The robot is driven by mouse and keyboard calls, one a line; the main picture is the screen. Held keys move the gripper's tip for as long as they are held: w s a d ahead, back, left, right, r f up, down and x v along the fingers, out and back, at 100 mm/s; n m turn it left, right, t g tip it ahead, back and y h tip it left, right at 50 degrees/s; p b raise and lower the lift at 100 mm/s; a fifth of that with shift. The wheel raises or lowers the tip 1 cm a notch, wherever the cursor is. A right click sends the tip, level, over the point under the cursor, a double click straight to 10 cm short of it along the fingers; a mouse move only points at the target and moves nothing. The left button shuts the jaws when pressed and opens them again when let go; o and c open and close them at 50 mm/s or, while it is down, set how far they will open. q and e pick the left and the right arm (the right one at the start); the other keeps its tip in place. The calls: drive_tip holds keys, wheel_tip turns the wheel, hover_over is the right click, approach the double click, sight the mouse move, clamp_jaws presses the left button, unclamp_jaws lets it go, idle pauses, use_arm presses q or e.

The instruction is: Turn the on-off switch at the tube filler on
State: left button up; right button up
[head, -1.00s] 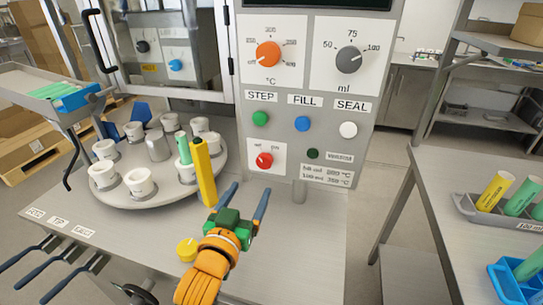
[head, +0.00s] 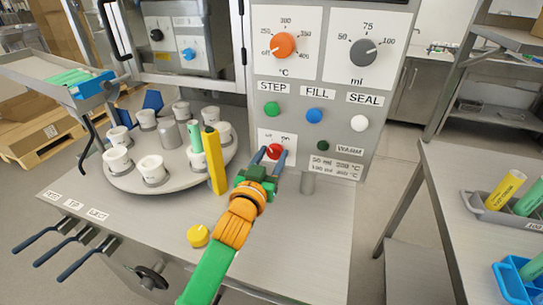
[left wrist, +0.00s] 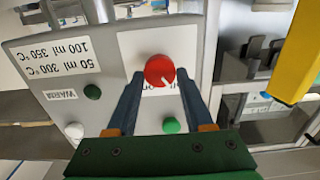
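The on-off switch, a red round knob (head: 274,150) on a white plate, sits low on the tube filler's front panel (head: 300,92). Its white mark points up and left, to the "off" side, in the head view. My left gripper (head: 272,158) is at the knob with its two fingers apart. In the left wrist view the red knob (left wrist: 160,70) shows between and just beyond the blue fingertips (left wrist: 159,78). I cannot tell whether either finger touches it. My right gripper is not in view.
A yellow upright post (head: 215,160) stands close left of my left gripper, beside the turntable (head: 130,182) with several white cups. A dark green button (head: 323,146) is right of the switch. A yellow knob (head: 198,235) sits on the table below.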

use_arm(q)
clamp_jaws()
drive_tip(key=shift+m, duration=0.3)
drive_tip(key=shift+r+m+p, duration=0.1)
drive_tip(key=shift+m+p, duration=0.6)
drive_tip(key=shift+m, duration=0.3)
drive_tip(key=m+p, duration=0.1)
drive_tip(key=m, duration=0.1)
drive_tip(key=shift+m, duration=0.3)
drive_tip(key=m, duration=0.3)
drive_tip(key=shift+d+p, duration=0.1)
drive_tip(key=shift+p, duration=0.3)
drive_tip(key=shift+m+p, duration=0.3)
drive_tip(key=shift+m, duration=1.5)
